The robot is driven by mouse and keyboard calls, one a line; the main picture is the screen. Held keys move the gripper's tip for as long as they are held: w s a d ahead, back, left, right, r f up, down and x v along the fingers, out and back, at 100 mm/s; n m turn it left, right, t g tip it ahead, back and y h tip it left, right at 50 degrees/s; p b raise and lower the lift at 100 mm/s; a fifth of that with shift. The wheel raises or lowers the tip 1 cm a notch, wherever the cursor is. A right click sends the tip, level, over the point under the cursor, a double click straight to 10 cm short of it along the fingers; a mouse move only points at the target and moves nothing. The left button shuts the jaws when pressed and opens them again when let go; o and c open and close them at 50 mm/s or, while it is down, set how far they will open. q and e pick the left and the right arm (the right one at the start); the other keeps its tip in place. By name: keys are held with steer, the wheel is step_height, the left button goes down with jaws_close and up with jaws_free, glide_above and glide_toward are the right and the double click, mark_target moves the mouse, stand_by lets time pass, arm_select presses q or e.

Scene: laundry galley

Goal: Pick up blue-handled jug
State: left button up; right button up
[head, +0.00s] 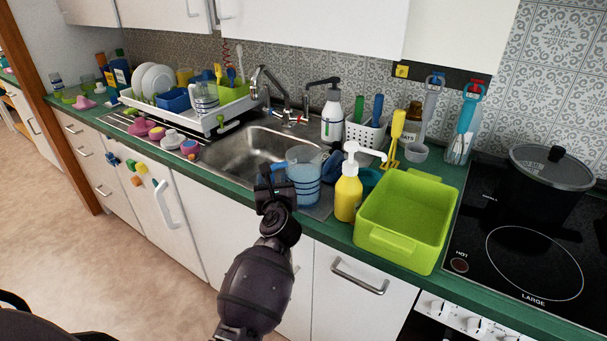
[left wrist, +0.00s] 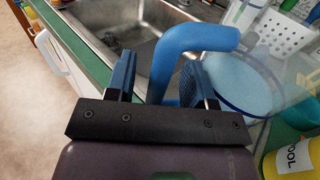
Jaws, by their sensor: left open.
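The blue-handled jug (head: 305,172) is clear with blue bands and stands upright at the front edge of the sink. Its blue handle (head: 279,172) points left, toward my left gripper (head: 272,187). The jug's body (left wrist: 240,85) lies beyond the right finger. The fingers are apart, and I see no clear grip on the handle. My right gripper is not in view.
A yellow pump bottle (head: 348,196) and a lime-green tub (head: 408,217) stand close on the jug's right. The sink basin (head: 232,156) is empty behind it. A dish rack (head: 196,122) is at the left, and a hob with a black pot (head: 545,188) at the right.

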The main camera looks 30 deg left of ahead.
arm_select(q)
steer(key=shift+s+r, duration=0.1)
steer(key=shift+s, duration=0.1)
jaws_close()
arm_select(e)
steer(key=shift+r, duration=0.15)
arm_select(q)
steer(key=shift+r, duration=0.1)
steer(key=shift+r, duration=0.25)
step_height(320, 180, up, 10)
steer(key=p, duration=0.3)
steer(key=shift+r+p, duration=0.2)
steer(key=shift+p, duration=0.15)
step_height(320, 180, up, 9)
steer(key=p, duration=0.1)
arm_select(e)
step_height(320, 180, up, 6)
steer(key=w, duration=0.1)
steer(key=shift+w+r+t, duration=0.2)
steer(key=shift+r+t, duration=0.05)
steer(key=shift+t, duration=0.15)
